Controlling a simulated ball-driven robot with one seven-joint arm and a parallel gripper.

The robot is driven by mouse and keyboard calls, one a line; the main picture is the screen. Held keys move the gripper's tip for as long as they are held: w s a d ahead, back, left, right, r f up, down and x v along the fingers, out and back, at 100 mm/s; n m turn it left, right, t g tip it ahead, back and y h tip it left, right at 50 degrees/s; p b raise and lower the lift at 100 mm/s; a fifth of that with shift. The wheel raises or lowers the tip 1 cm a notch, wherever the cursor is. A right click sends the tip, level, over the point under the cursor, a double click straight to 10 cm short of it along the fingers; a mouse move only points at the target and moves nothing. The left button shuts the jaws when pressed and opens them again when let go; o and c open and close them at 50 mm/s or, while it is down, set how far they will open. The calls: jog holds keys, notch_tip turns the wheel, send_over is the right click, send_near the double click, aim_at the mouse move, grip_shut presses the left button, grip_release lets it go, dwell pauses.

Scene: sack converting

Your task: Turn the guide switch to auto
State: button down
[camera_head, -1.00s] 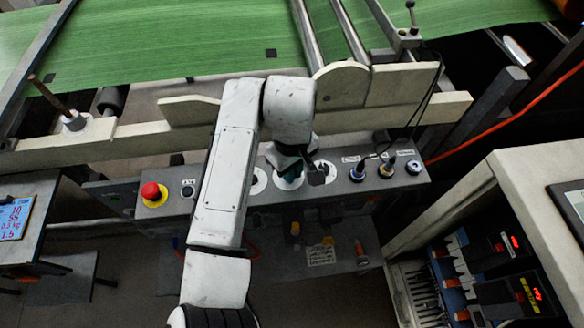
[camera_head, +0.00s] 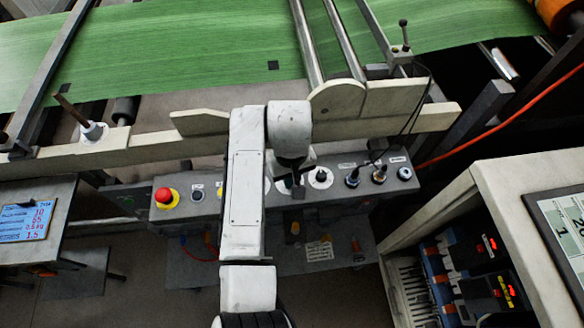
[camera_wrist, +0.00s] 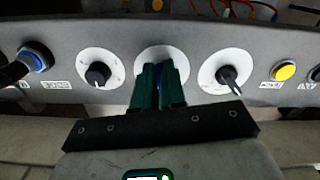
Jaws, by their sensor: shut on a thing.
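My gripper (camera_wrist: 159,78) has two green fingers closed around the knob of the middle white dial (camera_wrist: 180,53) on the grey control panel in the wrist view. The fingers hide most of that knob; a narrow blue strip shows between them. I cannot read a label for this switch or tell which position it points to. In the head view my gripper (camera_head: 293,184) is over the middle of the panel (camera_head: 338,190), and my arm hides part of the dials.
Black knobs on white dials flank it, one left (camera_wrist: 97,73) and one right (camera_wrist: 229,77) in the wrist view. A yellow button (camera_wrist: 285,71) is further right. A red mushroom button (camera_head: 165,196) is at the panel's left end. Green sheet (camera_head: 200,50) runs behind.

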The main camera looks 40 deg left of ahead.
jog(key=m+p, duration=0.1)
jog(key=m, duration=0.1)
jog(key=m+p, duration=0.1)
jog(key=m, duration=0.1)
jog(key=shift+s+a+r+m, duration=0.1)
jog(key=shift+s+m, duration=0.1)
jog(key=shift+m, duration=0.1)
jog(key=shift+s+a+m+p, duration=0.15)
jog(key=shift+m+p, duration=0.25)
jog(key=shift+m, duration=0.55)
jog(key=shift+w+a+m+p, duration=0.1)
jog(key=shift+m+p, duration=0.25)
jog(key=shift+m, duration=0.6)
jog(key=c, duration=1.2)
grip_release()
notch_tip(320, 180, up, 11)
jog(key=shift+f, duration=0.2)
